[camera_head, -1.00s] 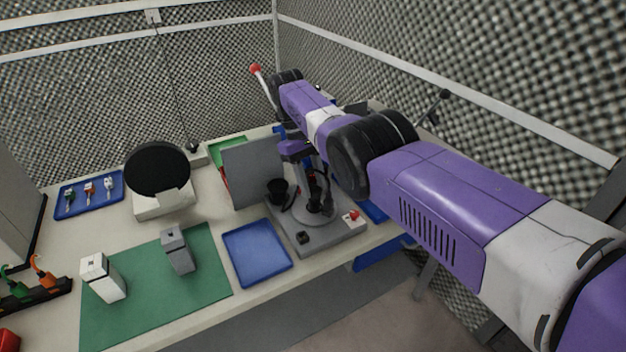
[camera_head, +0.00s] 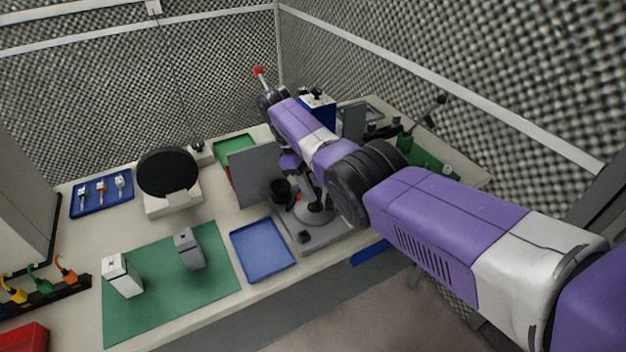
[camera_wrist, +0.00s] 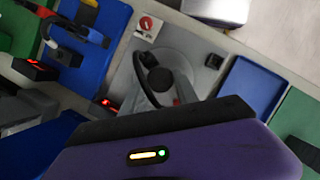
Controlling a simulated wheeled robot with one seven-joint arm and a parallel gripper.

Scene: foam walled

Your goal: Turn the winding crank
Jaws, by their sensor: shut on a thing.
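The winding device stands on a grey base (camera_head: 312,238) at the bench's front edge, with a round grey plate and a dark cup-like part (camera_head: 281,190). It also shows in the wrist view as a grey base (camera_wrist: 193,48) with a black curved part and a round black knob (camera_wrist: 160,78). My gripper (camera_head: 289,160) is over the device, partly hidden by my arm. In the wrist view its purple body and dark front edge fill the bottom.
A grey upright panel (camera_head: 255,176) stands left of the device. A blue tray (camera_head: 262,250) lies in front of it. A green mat (camera_head: 168,282) with two small blocks and a round black disc on a stand (camera_head: 167,172) are further left. A blue box (camera_head: 318,112) stands behind my arm.

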